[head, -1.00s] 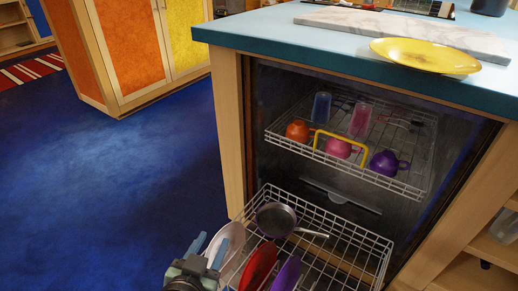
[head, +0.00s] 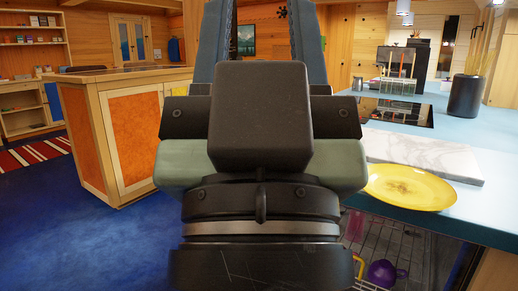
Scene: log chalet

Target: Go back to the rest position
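My gripper (head: 260,22) fills the middle of the head view, raised close to the camera and pointing up. Its two fingers stand wide apart, and I see nothing held between them. The fingertips reach the top edge of the picture. The gripper's body hides part of the room behind it and most of the dishwasher.
A yellow plate (head: 411,187) and a marble board (head: 425,156) lie on the blue counter (head: 490,215) at right. Below it, the dishwasher's rack (head: 405,246) holds a purple cup (head: 382,272). A wooden island (head: 125,138) stands at left; blue floor (head: 75,235) is clear.

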